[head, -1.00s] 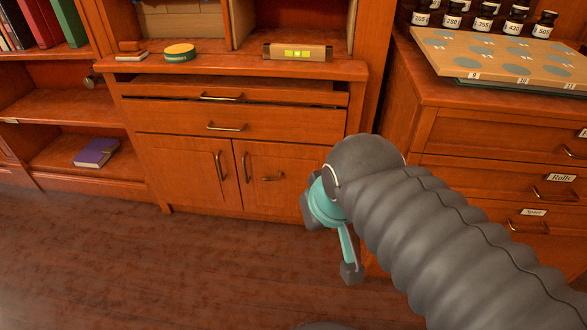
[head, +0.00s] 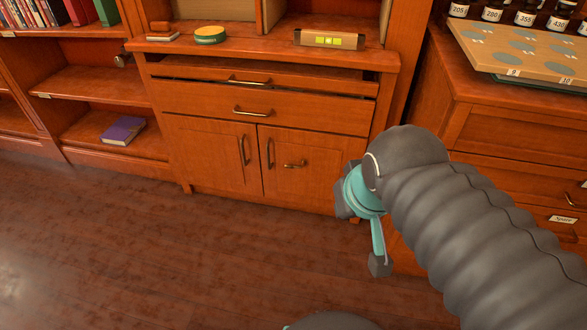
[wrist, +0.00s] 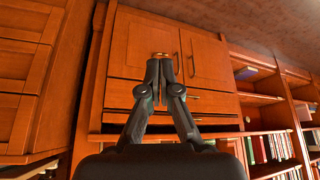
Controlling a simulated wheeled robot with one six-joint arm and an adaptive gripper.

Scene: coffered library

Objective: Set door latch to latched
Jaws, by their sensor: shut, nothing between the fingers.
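The door latch (head: 294,164) is a small brass lever on the right door (head: 308,175) of the low wooden cabinet. It lies roughly horizontal, to the right of that door's upright pull handle (head: 269,153). In the wrist view, which is upside down, the latch (wrist: 160,54) shows just beyond the fingertips. My gripper (wrist: 160,66) is shut and empty, pointing at the door. I cannot tell whether the tips touch the latch.
The left door (head: 210,152) is closed beside the right one. Above are a drawer (head: 300,112) and a slightly uneven top drawer. A level (head: 329,39) and a green-yellow tin (head: 210,34) sit on the ledge. Another drawer cabinet stands right. The floor in front is clear.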

